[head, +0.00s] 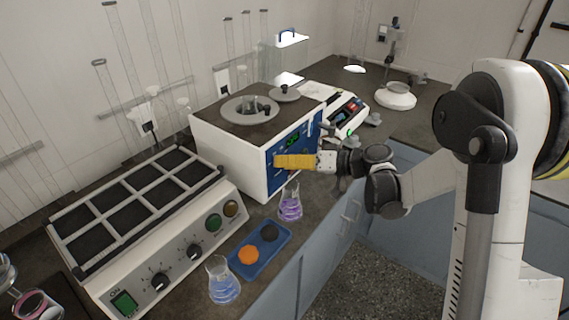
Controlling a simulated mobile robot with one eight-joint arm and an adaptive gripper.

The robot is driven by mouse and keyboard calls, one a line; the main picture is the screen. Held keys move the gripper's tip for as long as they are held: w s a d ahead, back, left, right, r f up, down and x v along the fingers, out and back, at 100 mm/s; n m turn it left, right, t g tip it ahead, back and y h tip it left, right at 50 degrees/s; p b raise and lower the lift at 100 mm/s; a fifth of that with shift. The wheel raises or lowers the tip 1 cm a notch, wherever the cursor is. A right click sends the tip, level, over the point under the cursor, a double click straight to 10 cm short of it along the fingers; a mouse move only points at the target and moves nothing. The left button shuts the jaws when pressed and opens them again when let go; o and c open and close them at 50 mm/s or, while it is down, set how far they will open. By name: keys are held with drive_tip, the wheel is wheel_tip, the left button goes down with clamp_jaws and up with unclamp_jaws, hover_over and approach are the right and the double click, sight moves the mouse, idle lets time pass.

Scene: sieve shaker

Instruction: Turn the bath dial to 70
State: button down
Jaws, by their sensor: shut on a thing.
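The bath (228,148) is a white box with a dark top and a round opening. Its blue front panel (272,182) faces right and carries a small green-lit display (292,139), too small to read. My gripper (279,161), with yellow fingers, reaches in from the right and its tips are at the panel, below the display. It is shut on the bath dial, which the fingers hide. The dial's pointer and scale cannot be seen.
A flask of purple liquid (290,206) stands just below my gripper. A blue tray (262,252) with orange and dark round items and a flask of blue liquid (223,284) are nearer. A shaker with knobs (175,265) stands left, a balance (345,115) behind.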

drive_tip(key=shift+m+g+y, duration=0.3)
drive_tip(key=shift+m+y, duration=0.1)
drive_tip(key=shift+m, duration=0.3)
drive_tip(key=c, duration=1)
unclamp_jaws()
drive_tip(key=shift+a, duration=0.1)
drive_tip(key=shift+c, duration=0.2)
drive_tip(key=v, duration=1.2)
